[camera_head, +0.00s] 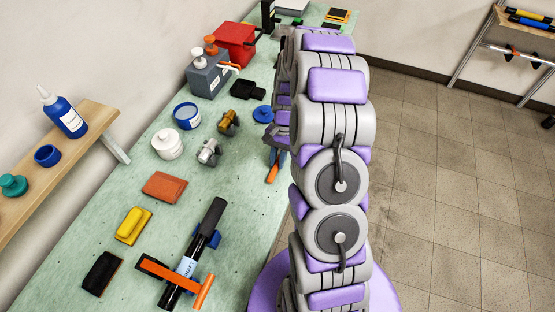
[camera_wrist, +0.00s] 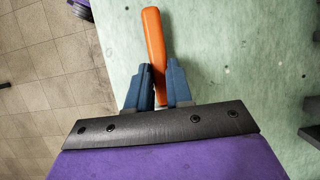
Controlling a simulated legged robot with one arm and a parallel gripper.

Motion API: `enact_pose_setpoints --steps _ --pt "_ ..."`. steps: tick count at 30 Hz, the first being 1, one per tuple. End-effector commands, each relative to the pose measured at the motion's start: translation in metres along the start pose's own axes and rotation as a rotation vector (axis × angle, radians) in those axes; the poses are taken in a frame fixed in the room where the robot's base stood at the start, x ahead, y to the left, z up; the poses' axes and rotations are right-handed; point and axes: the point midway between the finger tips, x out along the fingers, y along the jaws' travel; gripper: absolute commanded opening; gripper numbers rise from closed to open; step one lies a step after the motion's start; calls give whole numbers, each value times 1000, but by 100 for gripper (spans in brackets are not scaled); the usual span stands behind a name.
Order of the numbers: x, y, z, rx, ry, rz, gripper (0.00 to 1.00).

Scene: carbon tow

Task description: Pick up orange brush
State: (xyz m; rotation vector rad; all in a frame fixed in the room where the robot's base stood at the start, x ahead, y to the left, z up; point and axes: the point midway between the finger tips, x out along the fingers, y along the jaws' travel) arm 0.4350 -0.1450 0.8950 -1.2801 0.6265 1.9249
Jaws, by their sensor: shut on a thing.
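The orange brush (camera_wrist: 153,42) shows in the wrist view as an orange handle. It stands out beyond my blue fingertips, over the green bench top. My gripper (camera_wrist: 155,90) is shut on the handle, one finger on each side. The rest of the brush is hidden between and behind the fingers. In the head view my gripper (camera_head: 277,156) is at the bench's right edge, partly behind my arm. A bit of the orange brush (camera_head: 272,173) shows below the fingers there. I cannot tell whether it touches the bench.
Tiled floor (camera_head: 430,190) lies open to the right.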

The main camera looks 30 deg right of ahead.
Motion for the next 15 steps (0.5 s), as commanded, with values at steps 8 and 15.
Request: enact_pose_setpoints --steps 8,15 --pt "-22 19 17 3 -2 -1 0" --pt "-20 64 32 5 -3 -1 0"
